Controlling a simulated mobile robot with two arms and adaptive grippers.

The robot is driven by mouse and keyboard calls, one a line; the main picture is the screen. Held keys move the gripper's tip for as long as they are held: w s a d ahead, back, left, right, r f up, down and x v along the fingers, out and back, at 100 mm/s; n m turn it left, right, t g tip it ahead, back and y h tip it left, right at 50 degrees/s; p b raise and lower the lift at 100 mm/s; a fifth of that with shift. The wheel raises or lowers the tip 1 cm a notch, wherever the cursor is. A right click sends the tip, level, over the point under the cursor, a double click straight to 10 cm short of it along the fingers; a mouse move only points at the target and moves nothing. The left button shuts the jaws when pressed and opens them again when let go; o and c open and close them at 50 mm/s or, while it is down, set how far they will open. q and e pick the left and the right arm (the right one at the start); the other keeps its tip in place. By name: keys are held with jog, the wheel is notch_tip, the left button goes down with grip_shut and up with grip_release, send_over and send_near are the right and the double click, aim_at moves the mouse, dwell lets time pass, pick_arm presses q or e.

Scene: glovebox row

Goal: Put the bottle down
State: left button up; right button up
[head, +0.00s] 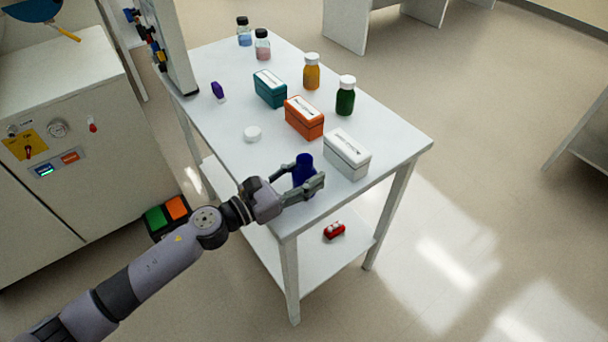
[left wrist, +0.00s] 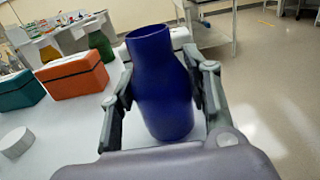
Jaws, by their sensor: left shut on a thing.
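A dark blue, open-necked bottle (head: 303,170) is upright at the near end of the white table (head: 222,122). My left gripper (head: 316,186) is shut on it, with one finger on each side of its body. In the left wrist view the bottle (left wrist: 160,85) stands between the two fingers (left wrist: 165,105). Its base looks close to or on the table top; I cannot tell whether it touches. A white cap (head: 252,134) lies on the table to the left of the bottle. My right gripper is not in view.
Just behind the bottle is a white box (head: 346,155), then an orange box (head: 304,118) and a teal box (head: 269,88). A green bottle (head: 345,97) and an amber bottle (head: 311,72) stand along the right side. The table's front edge is close.

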pick_arm(q)
jog(key=shift+f+b, duration=0.3)
jog(key=o, duration=1.2)
jog(key=shift+r, duration=0.1)
jog(key=shift+r+p, duration=0.25)
jog(key=shift+p, duration=0.1)
jog(key=b+v, duration=0.4)
jog(key=v, duration=0.8)
